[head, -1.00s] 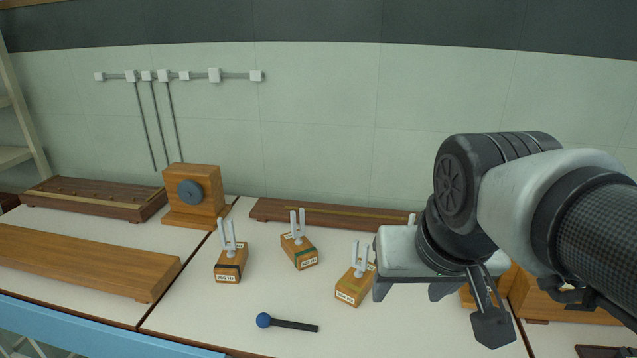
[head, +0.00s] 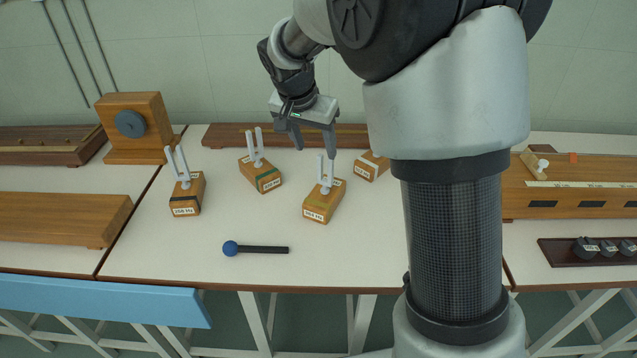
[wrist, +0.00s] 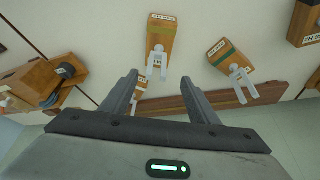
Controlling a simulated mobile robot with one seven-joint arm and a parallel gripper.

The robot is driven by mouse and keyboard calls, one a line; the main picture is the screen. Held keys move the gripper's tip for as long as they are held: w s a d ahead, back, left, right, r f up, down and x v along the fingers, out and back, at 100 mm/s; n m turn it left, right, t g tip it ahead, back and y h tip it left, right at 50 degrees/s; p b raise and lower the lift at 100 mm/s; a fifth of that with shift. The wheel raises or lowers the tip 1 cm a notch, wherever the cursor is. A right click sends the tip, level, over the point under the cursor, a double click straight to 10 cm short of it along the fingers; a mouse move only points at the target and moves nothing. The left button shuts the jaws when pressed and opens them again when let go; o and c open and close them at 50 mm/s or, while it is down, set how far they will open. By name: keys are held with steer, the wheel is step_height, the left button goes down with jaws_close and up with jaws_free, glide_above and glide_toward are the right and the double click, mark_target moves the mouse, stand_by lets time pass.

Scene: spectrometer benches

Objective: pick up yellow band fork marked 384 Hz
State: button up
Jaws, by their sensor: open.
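The yellow-band fork (head: 318,207) is a pale two-pronged fork upright on a wooden block, right of the green-band fork in the head view. Its front label appears to read 384 Hz. In the wrist view, its block (wrist: 160,42) is at top centre, with the prongs pointing toward the gap between my fingers. My gripper (head: 314,147) is open and empty, fingers pointing down, just above and behind the prongs in the head view. No contact is visible. In the wrist view, my gripper (wrist: 160,82) has its fingers spread on either side of the prongs' line.
A green-band fork (head: 265,180) and a black-band 256 Hz fork (head: 186,200) stand to the left. Another block (head: 368,168) is partly hidden behind my arm. A blue-headed mallet (head: 255,249) lies in front. A long dark wooden board (head: 225,135) lies behind. The bench front is mostly clear.

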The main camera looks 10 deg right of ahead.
steer(key=b, duration=0.2)
glide_toward(327, 189)
steer(key=shift+w+d+f, duration=0.15)
steer(key=shift+w+f, duration=0.05)
steer(key=shift+w, duration=0.25)
steer(key=shift+w+d+f, duration=0.1)
steer(key=shift+w+f, duration=0.05)
steer(key=shift+w, duration=0.25)
steer(key=b+x, duration=0.1)
steer(key=x, duration=0.3)
steer(key=shift+d+f+b, duration=0.2)
steer(key=shift+d+b, duration=0.15)
steer(key=shift+d, duration=0.05)
steer(key=shift+w+f, duration=0.3)
steer(key=shift+f, duration=0.05)
steer(key=shift+c, duration=0.5)
steer(key=shift+r, duration=0.1)
jaws_close()
